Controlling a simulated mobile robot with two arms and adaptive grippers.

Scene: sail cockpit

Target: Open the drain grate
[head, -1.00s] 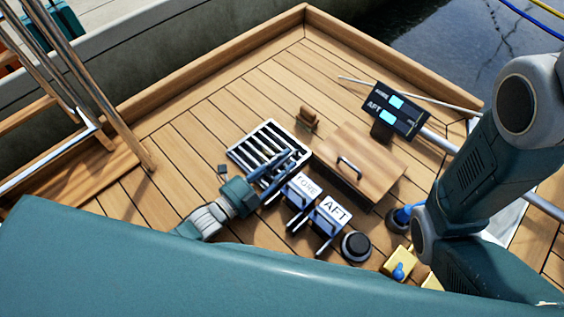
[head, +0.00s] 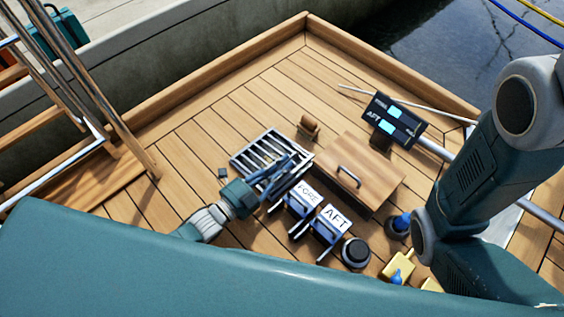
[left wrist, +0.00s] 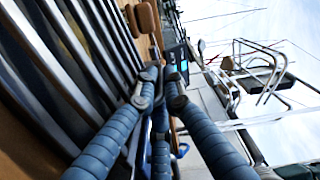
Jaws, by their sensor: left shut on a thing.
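The drain grate (head: 262,146) is a pale metal frame with parallel bars, set in the wooden deck near the middle of the head view. My left gripper (head: 288,168) reaches its near right side from the lower left, its blue fingers shut at the bars. In the left wrist view the fingers (left wrist: 158,88) come together beside the grate's bars (left wrist: 75,55), which fill the left side over dark gaps. The exact part gripped is hidden between the fingers. I cannot tell how far the grate is raised. My right gripper is out of view.
A wooden hatch (head: 358,172) with a handle lies right of the grate. FORE (head: 306,194) and AFT (head: 334,218) labelled units stand close to my left gripper. A dark display panel (head: 395,122) is farther right.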

